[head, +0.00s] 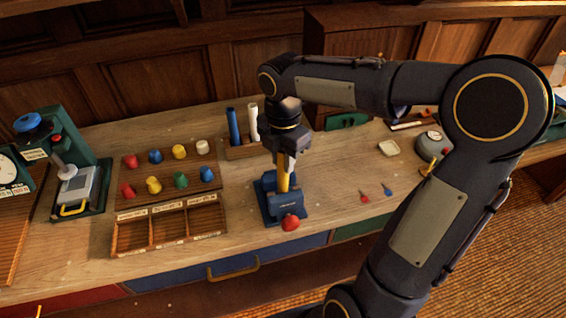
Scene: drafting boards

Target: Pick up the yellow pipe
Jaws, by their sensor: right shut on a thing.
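The yellow pipe (283,180) stands upright in the blue base block (288,212) near the front of the bench. My right gripper (284,160) points down over the pipe and is shut on its upper part. The pipe's lower end is hidden in or behind the block, so I cannot tell whether it is lifted. My left gripper is not in the head view.
A red knob (290,223) sits at the block's front. A rack with a blue pipe (234,127) and a white pipe (252,122) stands just behind. A wooden tray (170,240) with compartments and several coloured pegs is to the left. Bare bench (335,185) lies right.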

